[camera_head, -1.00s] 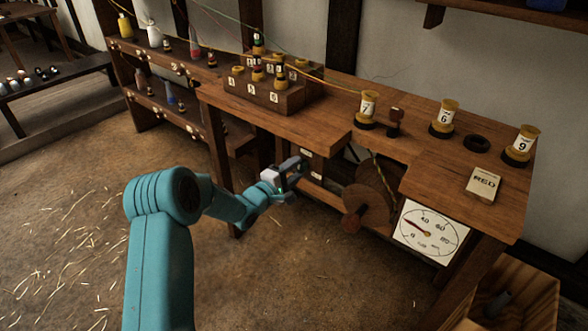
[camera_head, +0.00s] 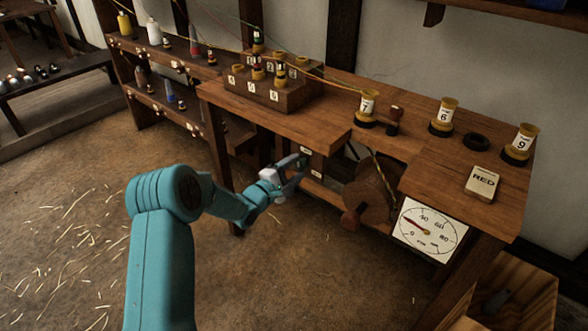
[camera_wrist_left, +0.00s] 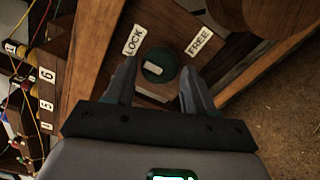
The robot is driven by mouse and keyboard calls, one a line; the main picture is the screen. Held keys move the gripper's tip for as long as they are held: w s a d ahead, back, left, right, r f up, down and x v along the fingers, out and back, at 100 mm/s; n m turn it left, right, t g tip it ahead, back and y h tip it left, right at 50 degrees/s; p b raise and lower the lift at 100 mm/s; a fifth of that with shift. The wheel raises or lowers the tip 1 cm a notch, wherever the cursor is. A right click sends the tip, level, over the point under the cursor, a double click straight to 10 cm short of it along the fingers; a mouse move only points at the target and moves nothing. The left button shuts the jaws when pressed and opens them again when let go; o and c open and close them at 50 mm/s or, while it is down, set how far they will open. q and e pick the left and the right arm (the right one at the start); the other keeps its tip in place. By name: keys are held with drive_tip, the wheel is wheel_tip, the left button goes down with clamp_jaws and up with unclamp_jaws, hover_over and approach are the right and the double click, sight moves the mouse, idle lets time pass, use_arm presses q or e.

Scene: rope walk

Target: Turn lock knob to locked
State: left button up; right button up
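The lock knob (camera_wrist_left: 158,65) is a dark green disc with a pale bar on its face, seen in the left wrist view. A LOCK label (camera_wrist_left: 134,40) is at its upper left and a FREE label (camera_wrist_left: 199,42) at its upper right. The pale bar lies roughly level in that view; I cannot tell which label it marks. My left gripper (camera_wrist_left: 158,88) is open, a finger on each side of the knob, with visible gaps. In the head view my left gripper (camera_head: 297,170) is under the bench's front edge, hiding the knob. My right gripper is not in view.
The wooden bench (camera_head: 290,124) overhangs the gripper. A brown wheel (camera_head: 372,196) with a knobbed handle (camera_head: 350,221) is just right of it, and a white dial (camera_head: 430,230) farther right.

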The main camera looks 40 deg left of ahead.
use_arm(q)
drive_tip(key=shift+o, duration=0.5)
drive_tip(key=shift+s+a, duration=0.1)
drive_tip(key=shift+s, duration=0.25)
drive_tip(key=s+a+p, duration=0.1)
drive_tip(key=s, duration=1.4)
drive_tip(key=shift+s, duration=0.3)
